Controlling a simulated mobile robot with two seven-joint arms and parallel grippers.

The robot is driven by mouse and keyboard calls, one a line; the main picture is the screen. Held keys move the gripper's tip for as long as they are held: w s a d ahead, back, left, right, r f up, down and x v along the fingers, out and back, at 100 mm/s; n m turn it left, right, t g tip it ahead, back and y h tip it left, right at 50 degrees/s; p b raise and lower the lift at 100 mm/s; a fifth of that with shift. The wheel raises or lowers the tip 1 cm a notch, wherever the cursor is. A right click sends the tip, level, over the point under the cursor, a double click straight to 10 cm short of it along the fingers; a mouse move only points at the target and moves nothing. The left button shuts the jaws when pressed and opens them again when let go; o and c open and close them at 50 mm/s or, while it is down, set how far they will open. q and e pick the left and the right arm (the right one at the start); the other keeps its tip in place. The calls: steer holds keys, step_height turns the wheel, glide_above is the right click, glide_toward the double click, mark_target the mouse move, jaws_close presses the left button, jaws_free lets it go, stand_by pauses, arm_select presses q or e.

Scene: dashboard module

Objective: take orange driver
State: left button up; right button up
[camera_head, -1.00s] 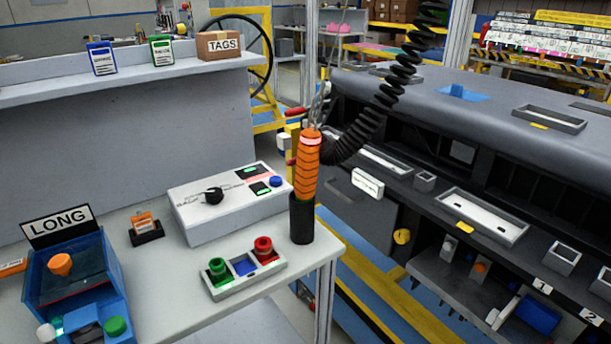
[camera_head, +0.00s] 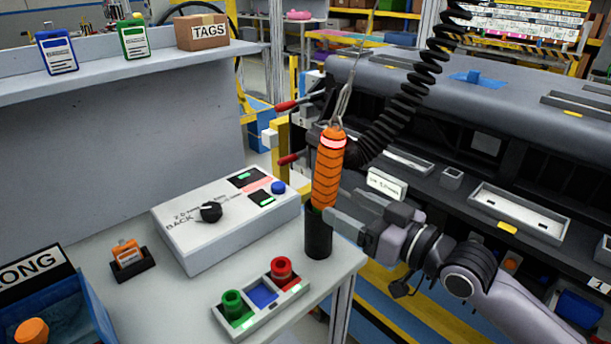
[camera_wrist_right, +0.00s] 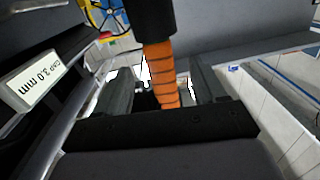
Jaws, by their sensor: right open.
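The orange driver (camera_head: 327,170), with ribbed orange grip and a pale band near its top, stands upright in a black holder (camera_head: 318,236) at the bench corner. A coiled black cable and a thin wire run above it. My right gripper (camera_head: 343,218) has come in from the right, its fingers level with the driver's lower grip and the holder's rim. In the right wrist view, which looks upside down, the orange grip (camera_wrist_right: 163,75) shows between the two open fingers, with the dark holder above it. Contact cannot be told. My left gripper is not in view.
A white control box (camera_head: 225,220) and a small tray (camera_head: 262,298) with green and red pieces sit left of the holder. A blue bin (camera_head: 60,310) is at front left. The dark dashboard module (camera_head: 430,110) fills the right.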

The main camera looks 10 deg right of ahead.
mark_target(318, 181)
steer(key=shift+w+a+r, duration=0.2)
steer(key=shift+w+r, duration=0.05)
steer(key=shift+r, duration=0.15)
steer(key=shift+w+a+r, duration=0.15)
steer(key=shift+w+r, duration=0.05)
steer(key=shift+r, duration=0.2)
steer(key=shift+w+a, duration=0.2)
steer(key=shift+w, duration=0.05)
steer(key=shift+p+x, duration=0.6)
steer(key=shift+x, duration=2.5)
steer(key=shift+d+r, duration=0.1)
steer(key=shift+d, duration=0.05)
steer(key=c, duration=1.3)
steer(key=shift+r, duration=0.1)
jaws_close()
